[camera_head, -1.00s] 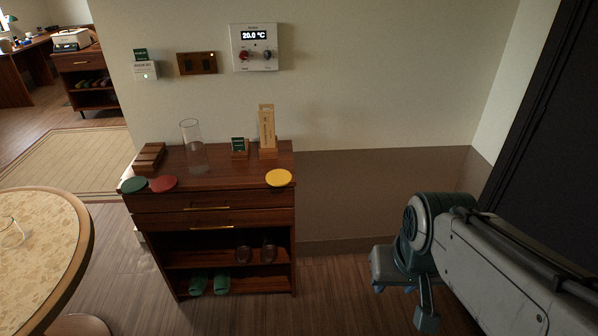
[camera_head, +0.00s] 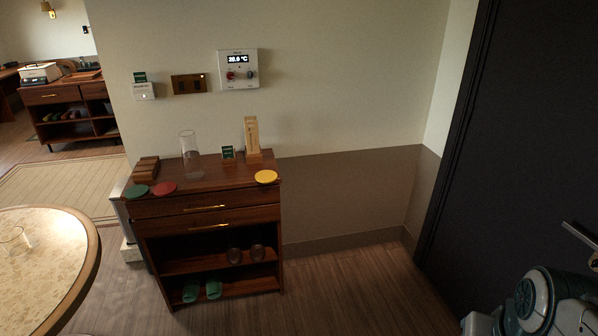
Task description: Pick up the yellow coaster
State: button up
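The yellow coaster (camera_head: 266,177) is a flat round disc. It lies at the front right corner of the top of a dark wooden cabinet (camera_head: 205,207). A green coaster (camera_head: 136,191) and a red coaster (camera_head: 163,188) lie along the front left of the same top. Part of my arm shows at the bottom right corner, well to the right of the cabinet and apart from the coaster. My gripper's fingers are out of the picture.
A clear glass cylinder (camera_head: 188,158), a wooden stand (camera_head: 252,138), a small green sign (camera_head: 228,153) and a wooden holder (camera_head: 146,169) stand behind the coasters. A round table (camera_head: 88,262) is at left, a dark door (camera_head: 520,140) at right. The floor (camera_head: 340,285) right of the cabinet is clear.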

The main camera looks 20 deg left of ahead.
aim_at(263, 177)
jog(key=z, duration=0.05)
jog(key=i, duration=1.6)
jog(key=u, duration=0.55)
jog(key=i, duration=1.3)
jog(key=u, duration=1.8)
jog(key=i, duration=0.65)
jog(key=u, duration=0.65)
